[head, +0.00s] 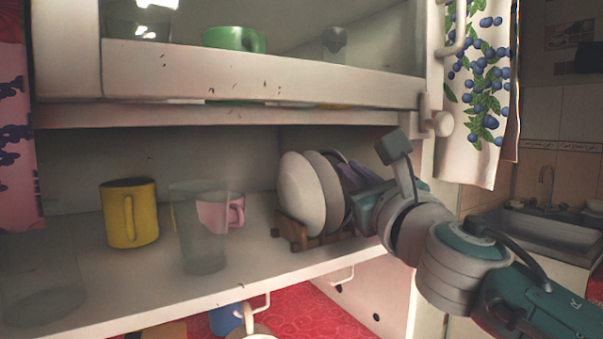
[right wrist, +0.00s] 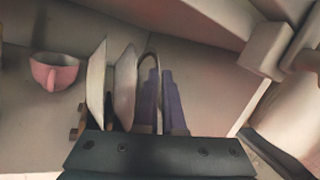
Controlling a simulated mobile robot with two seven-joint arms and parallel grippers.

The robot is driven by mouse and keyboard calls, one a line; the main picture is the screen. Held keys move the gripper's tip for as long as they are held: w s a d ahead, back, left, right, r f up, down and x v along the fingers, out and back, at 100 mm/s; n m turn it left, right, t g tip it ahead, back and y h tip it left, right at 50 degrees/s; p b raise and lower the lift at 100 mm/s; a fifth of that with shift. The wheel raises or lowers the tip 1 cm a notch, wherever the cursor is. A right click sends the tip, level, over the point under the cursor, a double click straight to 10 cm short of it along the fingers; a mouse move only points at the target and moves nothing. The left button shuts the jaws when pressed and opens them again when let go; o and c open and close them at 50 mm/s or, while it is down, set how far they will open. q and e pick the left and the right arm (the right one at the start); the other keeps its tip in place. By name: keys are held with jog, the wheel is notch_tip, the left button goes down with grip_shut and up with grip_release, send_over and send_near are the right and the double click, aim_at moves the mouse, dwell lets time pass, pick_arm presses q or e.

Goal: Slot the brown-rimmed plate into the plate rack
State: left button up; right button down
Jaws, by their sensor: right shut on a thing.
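The wooden plate rack (head: 291,233) stands on the cabinet shelf, with two white plates (head: 300,195) upright in it. Behind them, the brown-rimmed plate shows only as a thin dark-edged arc (head: 334,156). In the right wrist view its rim (right wrist: 149,57) stands upright, just right of the white plates (right wrist: 124,85). My right gripper (head: 358,178) is shut on this plate, its purple-grey fingers (right wrist: 162,100) either side of the rim. The plate's lower edge is hidden, so I cannot tell whether it sits in a slot. My left gripper is out of view.
A pink mug (head: 220,210), a clear glass (head: 203,230) and a yellow mug (head: 130,213) stand left of the rack. The upper shelf (head: 250,82) is overhead. The cabinet's right post with a knob (head: 436,123) is close to my right arm.

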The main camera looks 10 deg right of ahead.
dwell(0.4)
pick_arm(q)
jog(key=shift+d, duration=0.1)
pick_arm(e)
jog(key=c, duration=1)
grip_release()
jog(key=shift+o, duration=0.2)
